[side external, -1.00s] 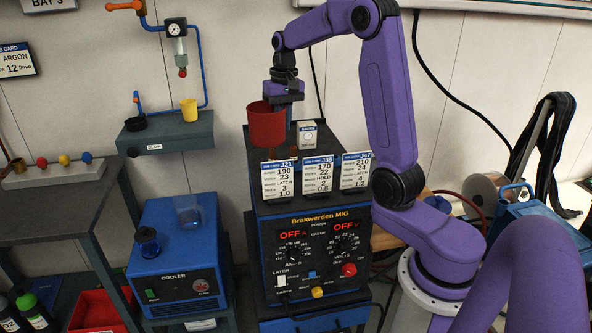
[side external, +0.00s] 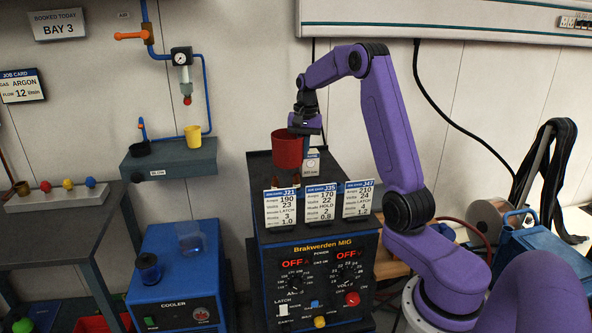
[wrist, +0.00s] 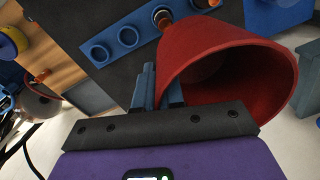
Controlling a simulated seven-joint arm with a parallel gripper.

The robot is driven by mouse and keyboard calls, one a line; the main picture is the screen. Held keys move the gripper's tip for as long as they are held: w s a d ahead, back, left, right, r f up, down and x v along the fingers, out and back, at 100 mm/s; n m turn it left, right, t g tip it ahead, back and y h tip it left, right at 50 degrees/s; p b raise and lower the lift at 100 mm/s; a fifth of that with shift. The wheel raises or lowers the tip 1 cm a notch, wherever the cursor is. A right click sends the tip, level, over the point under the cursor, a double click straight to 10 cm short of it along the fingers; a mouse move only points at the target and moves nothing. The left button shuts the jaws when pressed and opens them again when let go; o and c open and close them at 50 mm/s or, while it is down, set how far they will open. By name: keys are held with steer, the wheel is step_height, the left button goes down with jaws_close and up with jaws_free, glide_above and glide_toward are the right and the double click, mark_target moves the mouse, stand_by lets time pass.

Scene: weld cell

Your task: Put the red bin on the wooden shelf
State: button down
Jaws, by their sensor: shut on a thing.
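The red bin (side external: 287,152) is a tapered, open-topped cup above the dark top of the welding machine. My gripper (side external: 305,130) is at its right side, shut on its wall. In the wrist view the fingers (wrist: 165,90) grip the bin's rim and the red bin (wrist: 215,70) fills the upper right, its mouth toward the camera. It looks empty, though its inside is partly in shadow. A wooden surface (side external: 392,262) shows behind and right of the machine, partly hidden by my arm. A wooden panel (wrist: 45,40) also shows at upper left in the wrist view; I cannot tell if it is the shelf.
The welding machine (side external: 312,270) carries several upright job cards on top. In the wrist view a blue holed strip (wrist: 128,38) lies below the bin. A grey wall ledge (side external: 168,162) holds a yellow cup (side external: 193,136) and a black one. A cable hangs along the wall.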

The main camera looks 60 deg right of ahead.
steer(key=w+f, duration=0.1)
steer(key=w+d+f, duration=0.1)
steer(key=f, duration=0.1)
steer(key=w+d+f, duration=0.1)
steer(key=w+f, duration=0.1)
steer(key=shift+d+f, duration=0.1)
steer(key=shift+f, duration=1.7)
steer(key=c, duration=1.3)
jaws_free()
steer(key=shift+f, duration=0.15)
steer(key=shift+o, duration=0.2)
